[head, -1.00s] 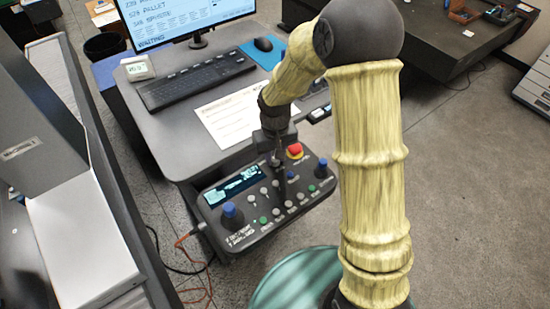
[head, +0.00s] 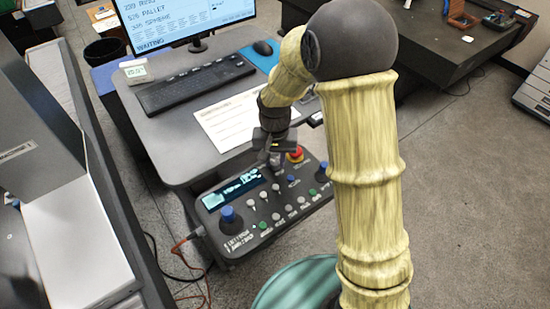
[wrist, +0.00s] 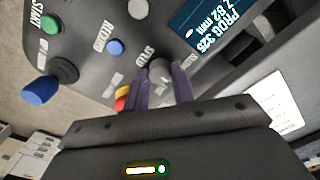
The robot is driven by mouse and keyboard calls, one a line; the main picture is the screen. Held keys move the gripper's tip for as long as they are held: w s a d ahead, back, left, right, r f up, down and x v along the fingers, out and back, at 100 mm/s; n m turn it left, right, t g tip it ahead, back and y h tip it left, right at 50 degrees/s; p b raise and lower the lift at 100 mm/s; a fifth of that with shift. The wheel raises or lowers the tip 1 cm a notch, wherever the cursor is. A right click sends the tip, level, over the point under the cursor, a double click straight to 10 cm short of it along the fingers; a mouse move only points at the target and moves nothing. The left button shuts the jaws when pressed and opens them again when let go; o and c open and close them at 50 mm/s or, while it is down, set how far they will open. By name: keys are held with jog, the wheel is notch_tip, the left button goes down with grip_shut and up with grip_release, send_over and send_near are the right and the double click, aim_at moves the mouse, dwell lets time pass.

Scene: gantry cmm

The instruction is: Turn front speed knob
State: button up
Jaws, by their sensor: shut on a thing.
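A dark control box (head: 250,228) with a lit display, several buttons and two blue-topped sticks hangs at the desk's front edge. My gripper (head: 274,163) is over its back part, between the display and the red stop button. In the wrist view, my gripper (wrist: 162,90) has its two fingers shut on a small grey knob (wrist: 160,68), one on each side. A label that seems to read SPEED is printed beside this knob. The fingers hide the knob's sides. In the head view I cannot make out the knob under the gripper.
The red stop button (head: 295,154) is close to my gripper, and a blue button (wrist: 115,47) is nearby. A blue-topped stick (head: 230,215) stands at the box's left. A paper sheet (head: 240,118), keyboard (head: 195,82) and monitor (head: 185,18) are on the desk behind.

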aim_at(276, 162)
jog(key=shift+w+r, duration=0.1)
jog(key=o, duration=1)
jog(key=shift+r, duration=0.1)
notch_tip(276, 162, up, 17)
jog(key=b, duration=0.3)
jog(key=shift+d, duration=0.1)
jog(key=s+d+f+t, duration=0.1)
jog(key=s+d+f, duration=0.7)
jog(key=d, duration=0.1)
jog(key=s+d+f+n+t, duration=0.1)
jog(key=s+d+f, duration=0.3)
jog(key=f, duration=0.1)
jog(key=shift+s+d+t, duration=0.15)
jog(key=shift+s+t, duration=0.1)
jog(key=shift+t, duration=0.05)
